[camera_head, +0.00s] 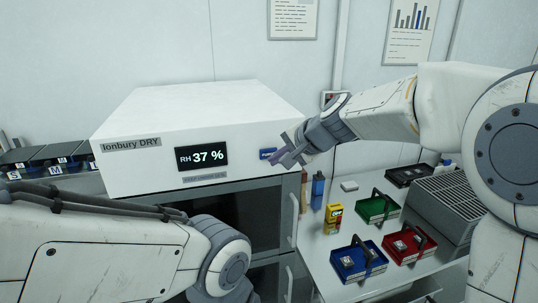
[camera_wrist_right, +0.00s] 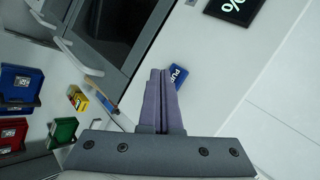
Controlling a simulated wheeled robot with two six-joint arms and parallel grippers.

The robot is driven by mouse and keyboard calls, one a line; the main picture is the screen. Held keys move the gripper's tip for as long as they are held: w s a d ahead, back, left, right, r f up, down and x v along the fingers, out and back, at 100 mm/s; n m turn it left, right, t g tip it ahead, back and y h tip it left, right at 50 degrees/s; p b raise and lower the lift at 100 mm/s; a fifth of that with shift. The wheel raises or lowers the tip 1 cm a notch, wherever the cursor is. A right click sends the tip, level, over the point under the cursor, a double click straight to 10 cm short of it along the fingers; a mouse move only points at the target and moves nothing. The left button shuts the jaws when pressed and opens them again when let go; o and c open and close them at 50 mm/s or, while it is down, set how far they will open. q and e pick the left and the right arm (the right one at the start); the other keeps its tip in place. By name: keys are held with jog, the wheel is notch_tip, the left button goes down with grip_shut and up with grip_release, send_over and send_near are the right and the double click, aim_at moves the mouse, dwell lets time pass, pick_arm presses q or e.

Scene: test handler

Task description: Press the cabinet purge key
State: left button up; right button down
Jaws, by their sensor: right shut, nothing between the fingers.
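The white dry cabinet (camera_head: 170,120) carries a display (camera_head: 201,157) reading RH 37 %. To the right of the display is the blue purge key (camera_head: 267,153). In the right wrist view the key (camera_wrist_right: 178,77) shows the letters "Pur", its rest hidden behind my fingertips. My right gripper (camera_head: 276,158) is shut and empty, with its tips close to the key; in the wrist view the tips (camera_wrist_right: 162,76) overlap the key's edge. I cannot tell whether they touch it. My left arm shows at the lower left, but its gripper is out of view.
A white table to the right holds blue (camera_head: 358,259), red (camera_head: 408,244) and green (camera_head: 377,208) bins, a yellow box (camera_head: 333,213) and a blue bottle (camera_head: 318,190). A grey ribbed unit (camera_head: 445,205) stands at the right. Cabinet doors with handles (camera_head: 293,220) lie below the key.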

jog(key=shift+w, duration=0.1)
dwell(0.7)
jog(key=shift+w+a, duration=0.15)
jog(key=shift+w, duration=0.15)
jog(key=shift+w+a, duration=0.1)
jog(key=shift+w, duration=0.25)
dwell(0.6)
jog(key=shift+s, duration=0.1)
jog(key=shift+s+d+b, duration=0.25)
jog(key=shift+s+b, duration=0.05)
jog(key=shift+s, duration=0.35)
jog(key=shift+s+d+b, duration=0.25)
jog(key=shift+s+b, duration=0.1)
jog(key=shift+s, duration=0.45)
jog(key=shift+s+d+b, duration=0.3)
jog(key=shift+s, duration=0.5)
jog(key=shift+s+d+b, duration=0.25)
jog(key=shift+s+b, duration=0.1)
jog(key=shift+s, duration=0.45)
